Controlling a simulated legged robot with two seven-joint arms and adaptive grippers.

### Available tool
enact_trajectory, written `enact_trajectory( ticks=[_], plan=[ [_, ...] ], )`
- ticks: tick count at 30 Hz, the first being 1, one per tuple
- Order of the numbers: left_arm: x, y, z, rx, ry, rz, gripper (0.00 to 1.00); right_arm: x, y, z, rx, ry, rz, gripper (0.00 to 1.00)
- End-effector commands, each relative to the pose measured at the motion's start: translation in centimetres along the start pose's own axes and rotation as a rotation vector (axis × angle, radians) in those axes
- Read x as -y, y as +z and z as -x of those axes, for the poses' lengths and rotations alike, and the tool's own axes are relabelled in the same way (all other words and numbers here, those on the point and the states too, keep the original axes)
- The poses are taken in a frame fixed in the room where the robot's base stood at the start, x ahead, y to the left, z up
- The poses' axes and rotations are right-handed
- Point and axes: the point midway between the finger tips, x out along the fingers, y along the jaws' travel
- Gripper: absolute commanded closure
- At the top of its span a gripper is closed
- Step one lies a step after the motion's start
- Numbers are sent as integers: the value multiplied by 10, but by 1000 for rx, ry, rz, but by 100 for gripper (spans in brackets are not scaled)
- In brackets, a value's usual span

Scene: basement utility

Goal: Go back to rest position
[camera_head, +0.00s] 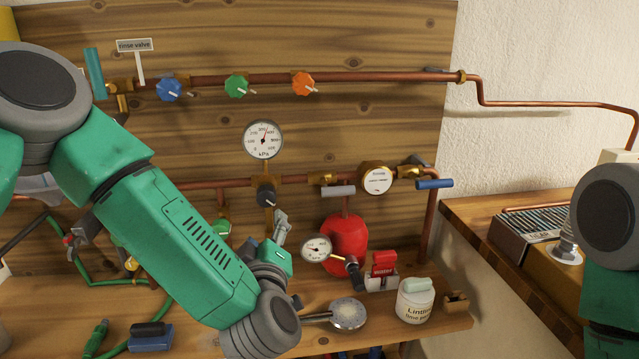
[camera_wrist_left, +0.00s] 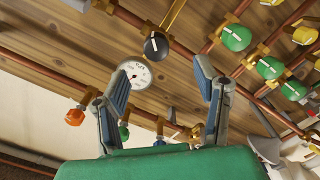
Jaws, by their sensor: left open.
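My left arm, green and grey, comes in from the left and bends at its wrist low in the middle of the head view. My left gripper (camera_head: 281,226) points up in front of the pipe board, below the black knob. In the left wrist view my left gripper (camera_wrist_left: 162,75) has its two blue-grey fingers wide apart, with nothing between them. A gauge (camera_wrist_left: 136,73) and a black knob (camera_wrist_left: 156,46) lie beyond the fingertips. Part of my right arm shows at the right edge of the head view; its gripper is out of view.
A wooden board (camera_head: 380,45) carries copper pipes, blue, green and orange knobs and a kPa gauge (camera_head: 263,140). A red tank (camera_head: 345,243) stands right of my left gripper. A shower head (camera_head: 348,313) and white jar (camera_head: 414,300) sit on the bench. A hose lies left.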

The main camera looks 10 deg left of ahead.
Motion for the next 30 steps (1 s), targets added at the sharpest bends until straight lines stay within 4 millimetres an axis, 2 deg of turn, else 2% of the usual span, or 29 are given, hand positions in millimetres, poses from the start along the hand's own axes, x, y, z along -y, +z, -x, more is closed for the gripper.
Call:
enact_trajectory(
  ticks=[2, 5, 6, 8, 9, 12, 15, 18, 21, 25, 30],
  plan=[
    [20, 22, 7, 86, -3, -57, 44, 0, 0, 0, 1, 0, 0, 60],
    [60, 63, 27, 266, -9, -170, 44, 0, 0, 0, 1, 0, 0, 60],
    [82, 80, 39, 353, -17, -224, 44, 0, 1, -1, 1, 0, 0, 60],
    [116, 104, 60, 489, -32, -309, 44, 0, 1, -1, 1, 0, 0, 60],
    [140, 116, 76, 579, -46, -363, 44, 0, 1, -1, 1, 0, 0, 60],
    [199, 136, 121, 799, -91, -492, 44, 0, 1, -1, 1, 0, 0, 60],
    [256, 141, 171, 1012, -150, -611, 44, 0, 1, -1, 1, 0, 0, 60],
    [305, 132, 219, 1203, -217, -713, 44, 0, 1, -1, 1, 0, 0, 60],
    [340, 117, 258, 1353, -278, -786, 44, 0, 1, -1, 1, 0, 0, 60],
    [364, 100, 288, 1472, -332, -841, 44, 0, 1, -1, 1, 0, 0, 60],
    [373, 92, 300, 1518, -354, -860, 44, 0, 1, -2, 1, 0, 0, 60]
  ],
)
